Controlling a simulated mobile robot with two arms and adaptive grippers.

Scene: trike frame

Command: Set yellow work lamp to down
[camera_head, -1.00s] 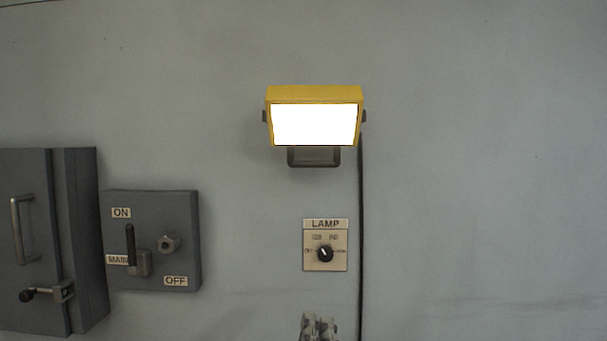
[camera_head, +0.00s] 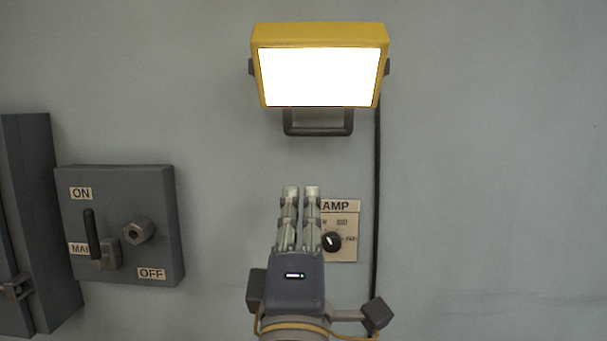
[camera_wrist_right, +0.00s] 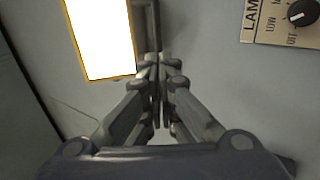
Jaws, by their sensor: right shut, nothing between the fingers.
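The yellow work lamp (camera_head: 319,36) is on the wall at the upper middle of the head view, its bright white face lit and facing out. A dark U-shaped handle (camera_head: 318,131) hangs under it. In the right wrist view the lamp's lit face (camera_wrist_right: 101,36) shows at the upper left, with the dark handle (camera_wrist_right: 146,25) beside it. My right gripper (camera_head: 301,190) is below the handle, apart from it in the head view, pointing up, fingers together and empty. Its fingertips (camera_wrist_right: 157,60) appear near the handle in the wrist view. My left gripper is not in view.
A LAMP dial panel (camera_head: 342,252) is partly hidden behind my right gripper. A black cable (camera_head: 376,180) runs down the wall right of it. A grey switch box (camera_head: 150,190) with a lever is at left, beside a grey cabinet (camera_head: 40,220). The wall at right is clear.

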